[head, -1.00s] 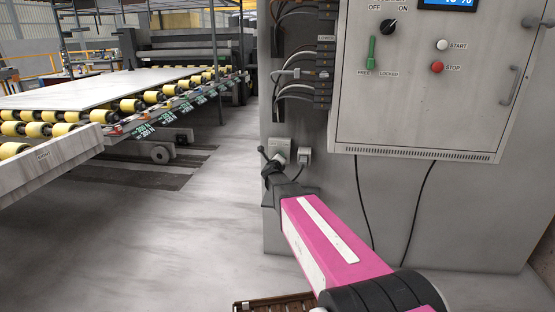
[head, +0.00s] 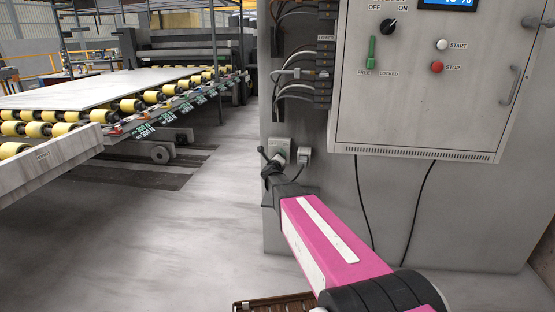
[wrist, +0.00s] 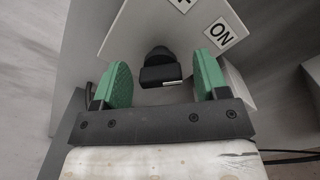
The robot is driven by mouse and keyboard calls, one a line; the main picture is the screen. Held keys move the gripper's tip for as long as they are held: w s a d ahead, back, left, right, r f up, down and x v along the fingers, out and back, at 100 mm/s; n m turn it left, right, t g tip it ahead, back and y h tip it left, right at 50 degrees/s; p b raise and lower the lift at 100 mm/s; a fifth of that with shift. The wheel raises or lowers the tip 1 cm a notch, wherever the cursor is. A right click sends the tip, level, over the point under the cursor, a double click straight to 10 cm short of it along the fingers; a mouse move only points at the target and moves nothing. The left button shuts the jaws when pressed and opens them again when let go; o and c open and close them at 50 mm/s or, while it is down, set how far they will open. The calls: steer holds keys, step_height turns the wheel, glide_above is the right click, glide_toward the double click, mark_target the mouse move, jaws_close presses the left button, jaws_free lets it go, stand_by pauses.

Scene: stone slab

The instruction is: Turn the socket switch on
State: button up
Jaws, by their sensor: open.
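The socket box (head: 279,148) is a small pale box on the side of the grey cabinet, partly hidden by my gripper (head: 270,166). In the wrist view its switch (wrist: 160,69) is a black knob with a short white mark, standing out from the pale face. An ON label (wrist: 220,32) sits to the upper right of the knob, and part of another label is cut off at the top edge. My gripper (wrist: 162,72) is open, with one green finger on each side of the knob. Gaps show between the fingers and the knob.
A second small socket (head: 304,156) with a cable sits just right of the first. The control panel (head: 425,110) with a knob, lever and buttons is above. Cables (head: 295,75) hang above the sockets. A roller conveyor (head: 120,110) stands left; the floor between is clear.

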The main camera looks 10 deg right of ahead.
steer(key=v, duration=1)
steer(key=shift+s, duration=0.2)
steer(key=shift+a, duration=0.1)
